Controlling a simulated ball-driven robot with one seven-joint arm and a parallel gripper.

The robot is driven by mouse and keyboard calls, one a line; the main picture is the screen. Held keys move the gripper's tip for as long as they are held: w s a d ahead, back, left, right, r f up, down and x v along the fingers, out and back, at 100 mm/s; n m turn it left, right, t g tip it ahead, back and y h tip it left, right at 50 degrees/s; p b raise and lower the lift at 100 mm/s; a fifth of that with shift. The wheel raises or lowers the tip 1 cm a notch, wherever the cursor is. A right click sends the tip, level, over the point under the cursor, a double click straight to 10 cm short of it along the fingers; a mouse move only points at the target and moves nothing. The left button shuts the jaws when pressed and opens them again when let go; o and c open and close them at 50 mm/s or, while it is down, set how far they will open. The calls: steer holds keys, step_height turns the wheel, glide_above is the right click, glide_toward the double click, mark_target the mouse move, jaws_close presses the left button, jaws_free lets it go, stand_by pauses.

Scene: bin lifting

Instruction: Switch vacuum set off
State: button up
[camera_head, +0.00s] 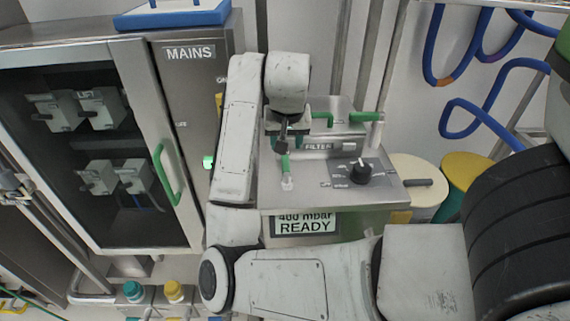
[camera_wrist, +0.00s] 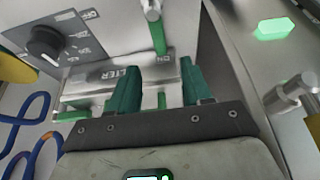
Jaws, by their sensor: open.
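The vacuum set is a metal box (camera_head: 320,185) with a sloped top panel and a sign reading "400 mbar READY" (camera_head: 305,223). On its panel, a toggle lever with a green handle (camera_head: 285,164) points toward the back; it also shows in the wrist view (camera_wrist: 158,38), beside a label that seems to read ON. A black rotary knob (camera_head: 360,172) sits right of it and appears in the wrist view (camera_wrist: 45,42). My gripper (camera_head: 288,136) has green fingers and is open and empty just behind the lever. In the wrist view my gripper (camera_wrist: 162,65) faces the FILTER plate (camera_wrist: 120,76), the lever tip roughly between its fingers.
A MAINS cabinet (camera_head: 190,75) with a glass door and green handle (camera_head: 166,174) stands left. A green bar (camera_head: 340,117) runs behind the FILTER plate. Blue hoses (camera_head: 490,110) hang at right, above cream and yellow-green drums (camera_head: 465,172).

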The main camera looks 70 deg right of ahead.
mark_target(286, 162)
steer(key=x, duration=1)
steer(key=shift+d+f, duration=0.2)
steer(key=shift+f, duration=0.05)
jaws_close()
stand_by(0.4)
